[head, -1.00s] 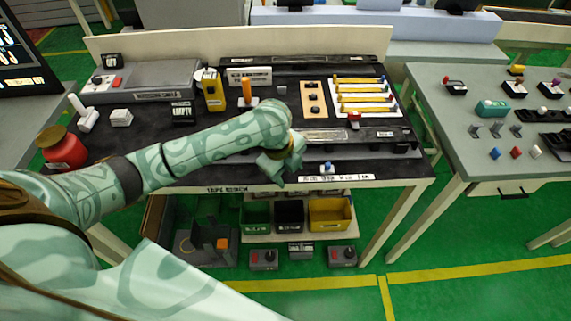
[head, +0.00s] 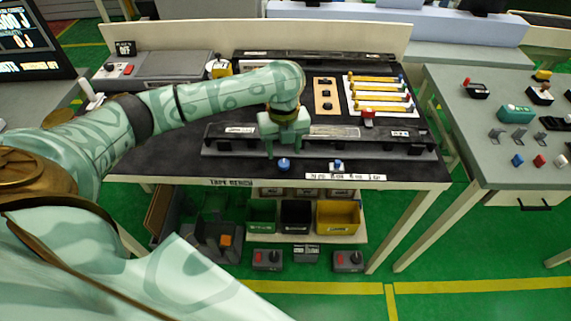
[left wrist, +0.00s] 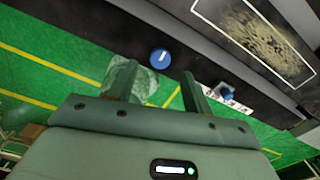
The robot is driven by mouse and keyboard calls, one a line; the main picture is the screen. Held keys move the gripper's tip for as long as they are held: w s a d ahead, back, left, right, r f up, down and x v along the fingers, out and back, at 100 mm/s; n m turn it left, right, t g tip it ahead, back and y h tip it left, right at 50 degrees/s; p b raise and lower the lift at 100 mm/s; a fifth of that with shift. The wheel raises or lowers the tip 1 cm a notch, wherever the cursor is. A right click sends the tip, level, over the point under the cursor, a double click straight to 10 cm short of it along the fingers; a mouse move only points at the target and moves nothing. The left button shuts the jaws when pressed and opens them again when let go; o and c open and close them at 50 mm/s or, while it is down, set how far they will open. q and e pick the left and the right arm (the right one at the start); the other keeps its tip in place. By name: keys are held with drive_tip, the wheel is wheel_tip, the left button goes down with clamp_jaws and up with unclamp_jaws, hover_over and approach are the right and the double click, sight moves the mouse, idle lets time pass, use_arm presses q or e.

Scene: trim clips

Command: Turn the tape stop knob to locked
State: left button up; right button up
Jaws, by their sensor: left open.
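A round blue knob (head: 284,164) sits at the front edge of the tape bench. In the left wrist view this knob (left wrist: 160,60) shows a white pointer line. A second, smaller-looking blue knob (head: 338,165) is to its right above a white label strip (head: 345,176); it also shows in the left wrist view (left wrist: 227,94). The lettering is too small to read, so I cannot tell which marking is locked. My left gripper (head: 284,148) is open and empty, pointing down just behind the first knob. In the left wrist view its fingertips (left wrist: 156,76) are apart, with the knob just beyond them.
A long dark rail (head: 360,141) runs along the bench behind the knobs. A wooden block with black knobs (head: 325,96) and a white tray with yellow strips (head: 382,110) stand behind. Coloured bins (head: 338,216) sit below. The dark bench top at left is clear.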

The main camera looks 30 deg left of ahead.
sight(284, 163)
use_arm(q)
wheel_tip(284, 163, down, 5)
drive_tip(key=shift+f+b, duration=0.1)
drive_tip(key=shift+b, duration=0.7)
